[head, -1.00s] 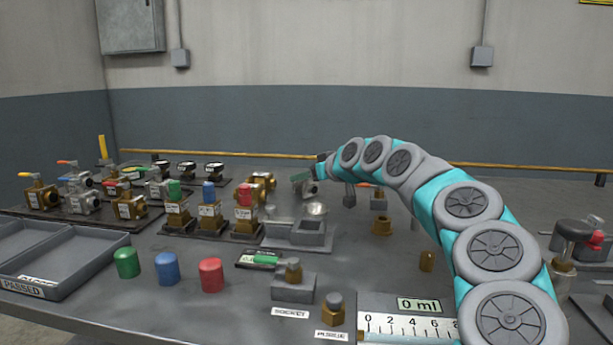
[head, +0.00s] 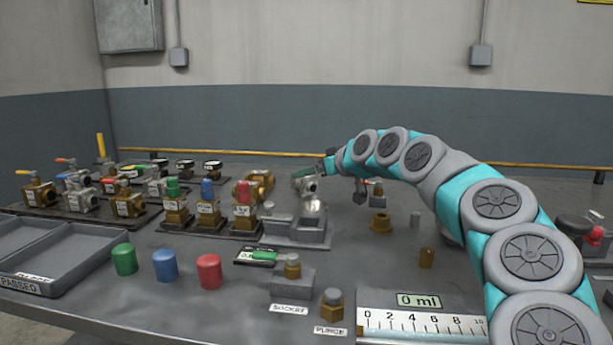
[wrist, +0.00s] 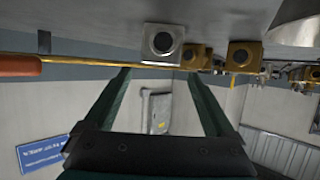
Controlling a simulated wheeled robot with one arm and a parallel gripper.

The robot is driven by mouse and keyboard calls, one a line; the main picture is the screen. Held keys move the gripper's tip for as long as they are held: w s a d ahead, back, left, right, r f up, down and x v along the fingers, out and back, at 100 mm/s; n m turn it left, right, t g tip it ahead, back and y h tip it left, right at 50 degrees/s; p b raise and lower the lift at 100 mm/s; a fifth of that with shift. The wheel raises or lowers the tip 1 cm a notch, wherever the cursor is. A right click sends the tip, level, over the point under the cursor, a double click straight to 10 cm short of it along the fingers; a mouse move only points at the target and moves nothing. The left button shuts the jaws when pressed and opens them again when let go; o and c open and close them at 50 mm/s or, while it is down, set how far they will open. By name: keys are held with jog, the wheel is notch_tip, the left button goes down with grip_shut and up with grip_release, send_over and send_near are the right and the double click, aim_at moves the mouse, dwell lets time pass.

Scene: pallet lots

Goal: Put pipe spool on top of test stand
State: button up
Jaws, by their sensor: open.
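My gripper (head: 305,173) is above the middle back of the bench, with its dark green fingers pointing left. The likely test stand is a grey stepped block (head: 292,238) with a silver rounded top, just below the gripper. A small silver part shows right under the fingers; I cannot tell whether it touches them. The wrist view shows a silver square block (wrist: 162,43) beyond the fingers.
Brass and silver valves crowd the left, some on dark plates. Green (head: 125,259), blue (head: 166,266) and red (head: 209,271) caps stand in front, beside a grey tray (head: 80,262). A scale marked 0 ml (head: 420,310) lies front right. My arm spans the right side.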

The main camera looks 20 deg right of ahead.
jog(key=b+v, duration=0.1)
jog(key=v, duration=0.7)
jog(key=shift+s, duration=0.15)
